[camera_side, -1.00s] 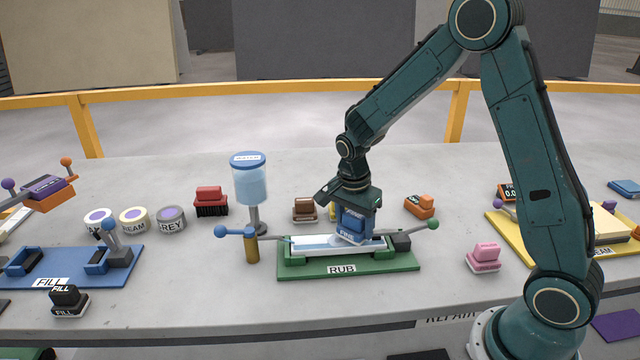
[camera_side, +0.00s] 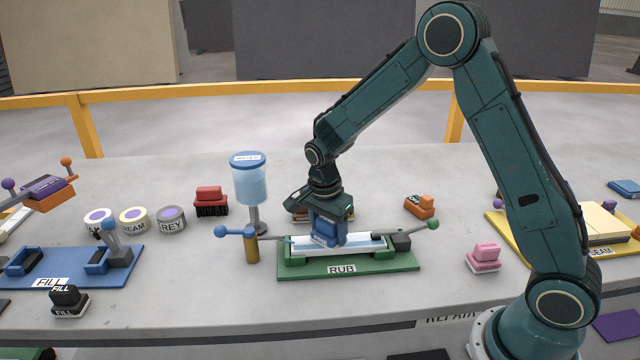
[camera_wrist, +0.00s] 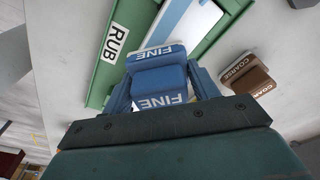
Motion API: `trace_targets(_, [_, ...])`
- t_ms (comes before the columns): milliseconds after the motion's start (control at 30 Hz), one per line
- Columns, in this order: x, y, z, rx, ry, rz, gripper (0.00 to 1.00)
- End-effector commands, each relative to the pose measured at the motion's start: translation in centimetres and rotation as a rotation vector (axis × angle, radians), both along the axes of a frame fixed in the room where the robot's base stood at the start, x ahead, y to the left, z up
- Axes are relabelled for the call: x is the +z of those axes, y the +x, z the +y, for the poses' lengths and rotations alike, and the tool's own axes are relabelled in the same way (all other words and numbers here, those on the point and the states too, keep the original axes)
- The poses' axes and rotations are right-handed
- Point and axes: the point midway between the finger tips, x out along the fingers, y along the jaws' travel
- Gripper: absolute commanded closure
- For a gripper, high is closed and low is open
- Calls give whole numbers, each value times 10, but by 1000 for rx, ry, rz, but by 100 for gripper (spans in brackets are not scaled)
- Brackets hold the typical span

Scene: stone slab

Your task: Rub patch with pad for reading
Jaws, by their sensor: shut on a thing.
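My gripper (camera_side: 326,215) is shut on a blue pad (camera_side: 325,233) over the left-middle part of the green RUB stand (camera_side: 380,265). In the wrist view the pad (camera_wrist: 158,78) is marked FINE and sits between the fingers. A long white slab with a blue strip (camera_side: 366,242) lies in the stand. The pad is at the slab's top; I cannot tell whether it touches. The slab's surface under the pad is hidden. In the wrist view the slab (camera_wrist: 190,25) runs up and away beyond the pad.
A brown COARSE block (camera_wrist: 245,75) stands behind the RUB stand. A water tank (camera_side: 250,180) and a blue-knobbed lever (camera_side: 222,231) stand left of it. An orange block (camera_side: 420,206) and a pink block (camera_side: 484,257) are to the right. The blue FILL stand (camera_side: 120,270) is far left.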

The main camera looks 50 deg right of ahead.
Motion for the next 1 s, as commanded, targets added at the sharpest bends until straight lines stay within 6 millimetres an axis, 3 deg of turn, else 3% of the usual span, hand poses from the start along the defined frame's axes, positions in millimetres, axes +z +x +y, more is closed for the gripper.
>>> trace_targets(633, [-1, -44, -43, -5, -1, 5, 65])
trace_targets(1000, [-1, -18, -17, 3, 0, 2, 65])
